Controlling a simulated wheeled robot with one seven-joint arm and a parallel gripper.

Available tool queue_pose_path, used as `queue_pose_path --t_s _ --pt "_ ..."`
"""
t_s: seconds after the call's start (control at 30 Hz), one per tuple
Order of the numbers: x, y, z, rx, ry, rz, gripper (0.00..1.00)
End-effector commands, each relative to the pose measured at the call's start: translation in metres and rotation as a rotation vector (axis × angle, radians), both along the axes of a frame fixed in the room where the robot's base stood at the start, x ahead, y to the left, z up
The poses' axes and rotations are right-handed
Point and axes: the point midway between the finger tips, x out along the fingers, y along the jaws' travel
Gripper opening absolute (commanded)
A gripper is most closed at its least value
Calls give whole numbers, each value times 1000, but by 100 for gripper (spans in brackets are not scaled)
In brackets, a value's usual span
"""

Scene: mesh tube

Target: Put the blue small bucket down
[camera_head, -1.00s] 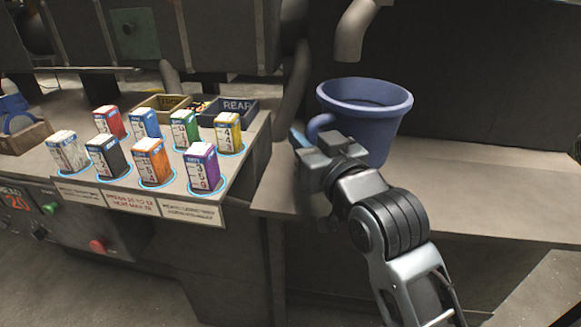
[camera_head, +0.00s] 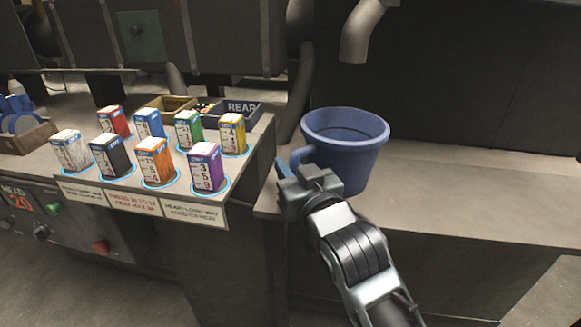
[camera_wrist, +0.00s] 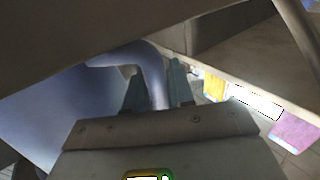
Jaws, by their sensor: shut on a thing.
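The blue small bucket (camera_head: 352,150) is upright at the right-hand bench, its open rim facing up. It seems to be at or just above the bench top (camera_head: 470,180); my arm and the bucket's own body hide whether its base touches. My gripper (camera_head: 290,168) is at the bucket's left front side, shut on its curved handle. In the wrist view the handle (camera_wrist: 150,72) runs between the two fingers, and the bucket's blue wall (camera_wrist: 60,115) fills the left.
A grey pipe spout (camera_head: 358,30) hangs above the bucket. To the left, a counter holds several coloured boxes, a purple one (camera_head: 206,168) nearest, and a bin labelled REAR (camera_head: 240,108). The bench is clear to the right of the bucket.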

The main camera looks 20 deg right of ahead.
Motion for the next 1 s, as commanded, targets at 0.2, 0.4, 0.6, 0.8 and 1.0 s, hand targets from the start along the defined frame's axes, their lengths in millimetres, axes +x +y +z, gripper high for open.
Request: queue_pose_path --t_s 0.2,0.4,0.6,0.8,1.0 --pt "0 0 -3 0 1 0 35" --pt "0 0 -3 0 1 0 48" --pt "0 0 -1 0 1 0 48" --pt "-17 1 -1 1 3 0 48" --pt "-57 3 -1 1 3 0 48"
